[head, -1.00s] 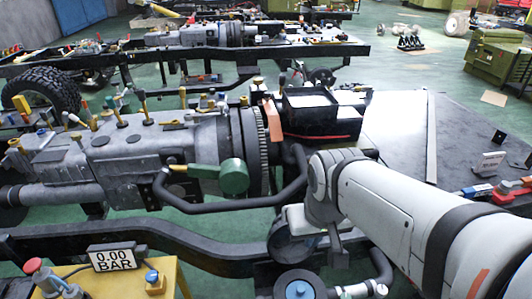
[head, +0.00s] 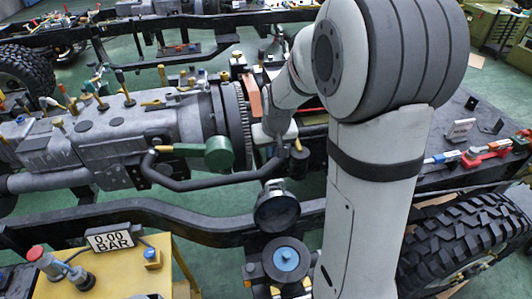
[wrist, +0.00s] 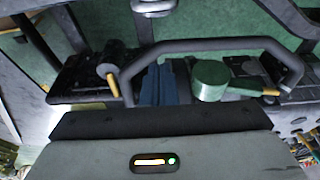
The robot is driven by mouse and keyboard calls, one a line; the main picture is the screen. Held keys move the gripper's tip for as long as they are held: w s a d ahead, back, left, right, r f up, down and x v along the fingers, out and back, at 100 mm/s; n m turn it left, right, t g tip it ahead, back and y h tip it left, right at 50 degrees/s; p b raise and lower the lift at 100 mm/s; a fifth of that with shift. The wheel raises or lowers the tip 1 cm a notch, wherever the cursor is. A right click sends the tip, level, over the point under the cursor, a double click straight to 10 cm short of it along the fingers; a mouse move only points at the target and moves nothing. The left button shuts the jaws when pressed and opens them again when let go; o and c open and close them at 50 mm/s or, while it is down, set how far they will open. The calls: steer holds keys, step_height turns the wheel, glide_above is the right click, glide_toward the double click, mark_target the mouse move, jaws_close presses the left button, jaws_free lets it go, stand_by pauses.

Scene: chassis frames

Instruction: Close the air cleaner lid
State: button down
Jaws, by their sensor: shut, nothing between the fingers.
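The air cleaner (head: 287,256) is a round dark canister with a blue centre, low in the middle of the head view. Its round dark lid (head: 277,207) stands open, tilted up at the canister's far side. My gripper (head: 272,168) is beyond the lid, near the bent black pipe, partly hidden by dark parts. In the wrist view, my gripper's dark blue fingers (wrist: 160,84) are together and empty, pointing toward the pipe and beside the green cylinder. I cannot make out the lid in the wrist view.
The bent black pipe (head: 215,184) and green cylinder (head: 219,153) lie close to my gripper. A yellow stand (head: 120,272) with a 0.00 BAR display (head: 110,240) is at front left. A tyre (head: 470,240) is at right. My arm covers much of the middle right.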

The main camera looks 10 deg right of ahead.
step_height(320, 180, down, 8)
steer(key=s+p, duration=0.1)
steer(key=p, duration=0.1)
steer(key=shift+s, duration=0.35)
